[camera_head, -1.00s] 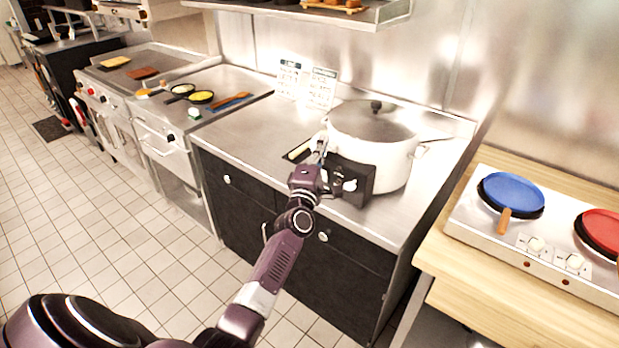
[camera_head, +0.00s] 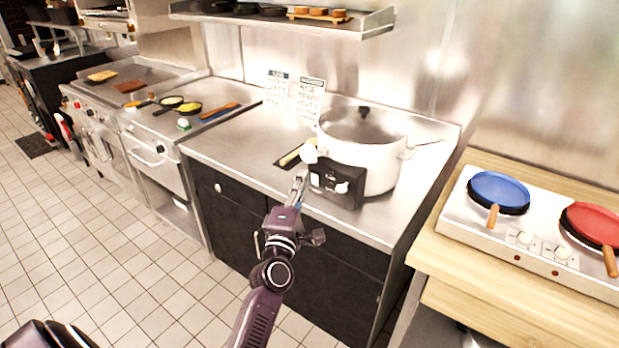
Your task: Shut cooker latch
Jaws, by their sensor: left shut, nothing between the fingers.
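The cooker (camera_head: 375,166) is a white pot with a black control panel (camera_head: 336,185) on its front. It stands on the steel counter. Its glass lid (camera_head: 362,128) with a dark knob is on top and looks closed. A round white piece (camera_head: 309,152) sticks out at the cooker's left front, above the panel; I cannot tell if it is the latch. My left gripper (camera_head: 302,174) is shut and empty, just in front of the panel's left side and below the white piece. I cannot tell whether it touches the panel. My right gripper is not in view.
The steel counter (camera_head: 235,143) is mostly clear left of the cooker. Two papers (camera_head: 293,92) stand at the wall. At right, a white hob (camera_head: 475,228) holds a blue pan (camera_head: 499,190) and a red pan (camera_head: 596,223). A shelf (camera_head: 290,22) hangs above.

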